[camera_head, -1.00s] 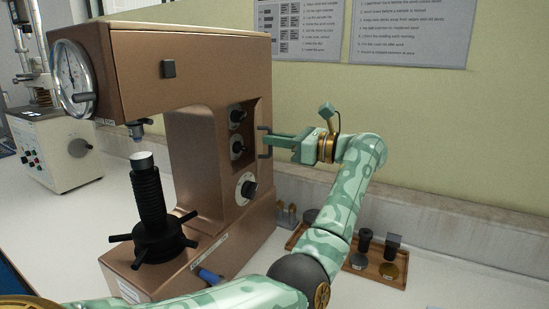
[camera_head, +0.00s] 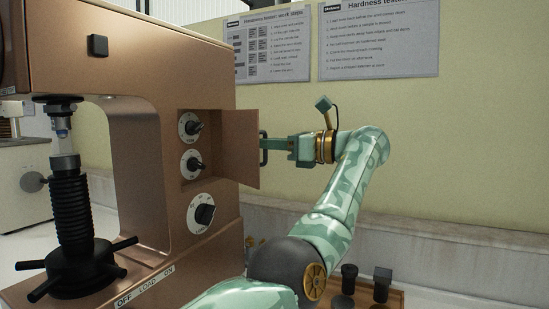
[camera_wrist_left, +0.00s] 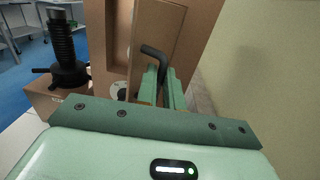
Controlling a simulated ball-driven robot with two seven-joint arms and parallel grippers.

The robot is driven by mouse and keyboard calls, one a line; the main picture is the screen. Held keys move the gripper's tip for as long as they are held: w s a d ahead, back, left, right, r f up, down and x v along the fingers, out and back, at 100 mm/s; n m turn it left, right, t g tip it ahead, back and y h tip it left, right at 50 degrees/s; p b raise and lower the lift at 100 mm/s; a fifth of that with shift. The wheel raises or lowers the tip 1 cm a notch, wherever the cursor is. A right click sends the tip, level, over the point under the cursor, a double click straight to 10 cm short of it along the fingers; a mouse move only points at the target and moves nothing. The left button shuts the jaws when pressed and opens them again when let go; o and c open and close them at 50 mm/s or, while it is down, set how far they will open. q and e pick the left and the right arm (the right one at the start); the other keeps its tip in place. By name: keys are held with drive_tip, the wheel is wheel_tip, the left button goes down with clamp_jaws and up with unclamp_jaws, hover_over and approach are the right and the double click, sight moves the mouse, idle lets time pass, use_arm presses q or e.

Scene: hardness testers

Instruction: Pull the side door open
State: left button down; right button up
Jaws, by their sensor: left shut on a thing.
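The brown side door (camera_head: 232,145) of the bronze-coloured hardness tester (camera_head: 170,60) stands swung out from the recess with the black knobs. Its inner face shows in the head view. A black bar handle (camera_head: 263,156) sits on the door's far side. My left gripper (camera_head: 272,143) is shut on this handle from the right. In the left wrist view, the bent black handle (camera_wrist_left: 156,55) runs between the green fingers of my left gripper (camera_wrist_left: 161,78), with the door panel (camera_wrist_left: 158,22) beyond. My right gripper is not in view.
The spindle (camera_head: 70,205) with its black star handwheel stands at the tester's front left. A wooden tray (camera_head: 395,298) with black-topped pieces lies at the lower right, partly behind my left arm. The wall with posters (camera_head: 378,40) is behind; another machine (camera_head: 25,185) stands far left.

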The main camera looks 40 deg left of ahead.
use_arm(q)
drive_tip(key=shift+a+r, duration=0.1)
drive_tip(key=shift+a, duration=0.15)
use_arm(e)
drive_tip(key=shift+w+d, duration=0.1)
